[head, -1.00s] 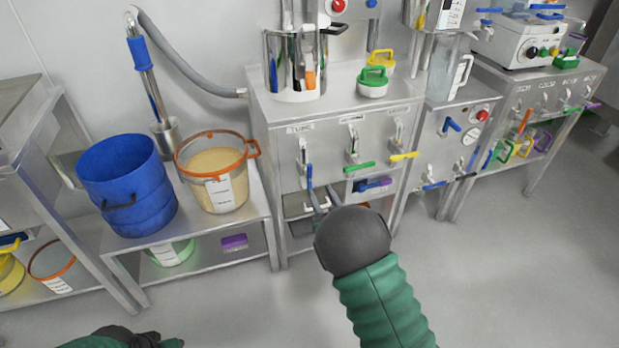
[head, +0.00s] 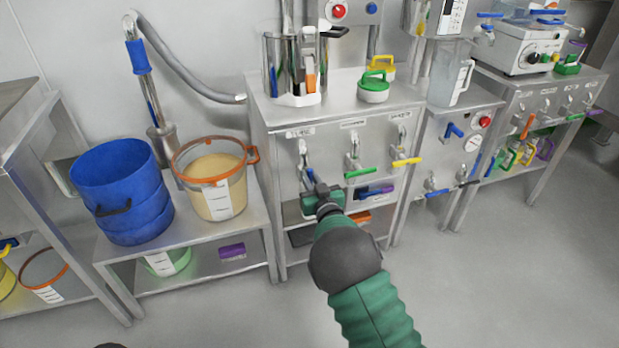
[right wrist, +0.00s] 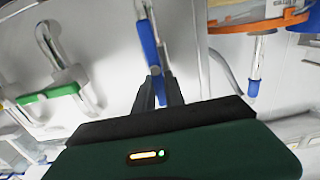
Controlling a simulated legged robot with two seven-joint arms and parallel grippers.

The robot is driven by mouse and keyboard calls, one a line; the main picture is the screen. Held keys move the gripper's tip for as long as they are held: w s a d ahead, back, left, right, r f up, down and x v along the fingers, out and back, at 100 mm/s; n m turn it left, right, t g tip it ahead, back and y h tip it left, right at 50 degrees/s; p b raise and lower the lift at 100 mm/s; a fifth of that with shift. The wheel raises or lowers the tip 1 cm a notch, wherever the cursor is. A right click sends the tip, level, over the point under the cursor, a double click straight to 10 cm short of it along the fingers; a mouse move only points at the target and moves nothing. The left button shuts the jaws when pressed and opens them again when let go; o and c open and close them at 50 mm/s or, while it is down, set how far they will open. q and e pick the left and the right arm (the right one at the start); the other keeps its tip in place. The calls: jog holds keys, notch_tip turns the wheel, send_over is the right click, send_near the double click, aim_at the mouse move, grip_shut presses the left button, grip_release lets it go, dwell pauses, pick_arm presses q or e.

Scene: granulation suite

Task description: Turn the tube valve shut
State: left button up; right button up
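The tube valve with the blue handle is the leftmost of three on the steel cabinet's front; its metal body (head: 303,155) shows in the head view. The blue handle (right wrist: 149,45) hangs down in the right wrist view. My right gripper (head: 318,190) is at this handle, hiding its lower part in the head view. In the right wrist view the fingers (right wrist: 160,80) flank the handle's lower end closely, with blue showing between them; they look shut on it. Only a dark sliver, probably my left gripper (head: 110,346), shows at the head view's bottom edge.
A green-handled valve (head: 355,172) and a yellow-handled valve (head: 406,161) sit to the right on the same cabinet. A blue bucket (head: 125,195) and an orange-rimmed tub (head: 212,185) stand on the left bench. The floor (head: 500,270) at right is clear.

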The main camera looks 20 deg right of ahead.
grip_shut()
jog(key=shift+d+m, duration=0.1)
jog(key=shift+m, duration=0.2)
jog(key=shift+d+f+m+p, duration=0.5)
jog(key=shift+m+p, duration=0.4)
jog(key=shift+m, duration=2)
jog(key=shift+d+f+m+p, duration=0.5)
jog(key=shift+m+p, duration=0.4)
jog(key=shift+m, duration=2)
jog(key=shift+d+f+m+p, duration=0.45)
jog(key=shift+m+p, duration=0.45)
jog(key=shift+m, duration=2)
jog(key=shift+a+f, duration=0.1)
jog(key=shift+f, duration=0.05)
jog(key=o, duration=0.7)
grip_release()
jog(key=shift+c, duration=0.2)
jog(key=shift+s, duration=0.1)
